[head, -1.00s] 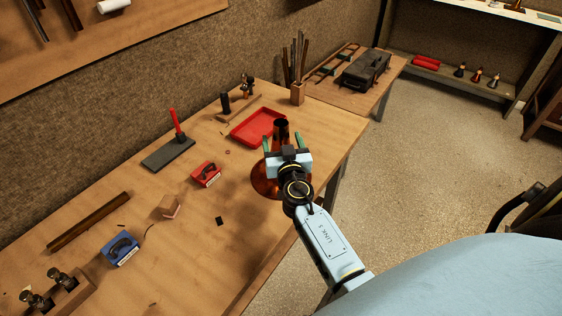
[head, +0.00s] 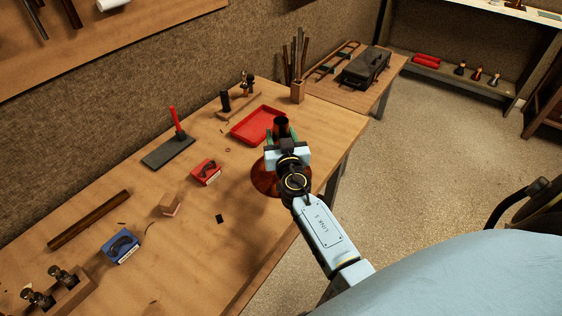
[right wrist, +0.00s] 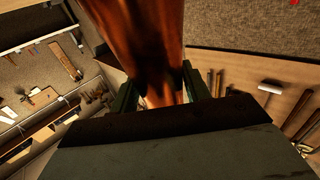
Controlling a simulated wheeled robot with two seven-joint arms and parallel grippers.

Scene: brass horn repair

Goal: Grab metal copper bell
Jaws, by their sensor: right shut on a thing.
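The copper bell (head: 264,178) stands on the workbench near its front right edge, wide flare down and narrow dark neck up. My right gripper (head: 281,136) is at the neck, its green-tipped fingers closed on it from both sides. In the right wrist view the bell's reddish-brown neck (right wrist: 140,45) lies between the two dark green fingers of the gripper (right wrist: 160,85). The gripper and wrist hide part of the bell in the head view. My left gripper is not in view.
A red tray (head: 258,125) lies just behind the bell. A red box (head: 206,172), blue box (head: 120,246), small wooden block (head: 170,204) and dark slab with a red stick (head: 170,151) are to the left. A pot of tools (head: 298,90) stands behind.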

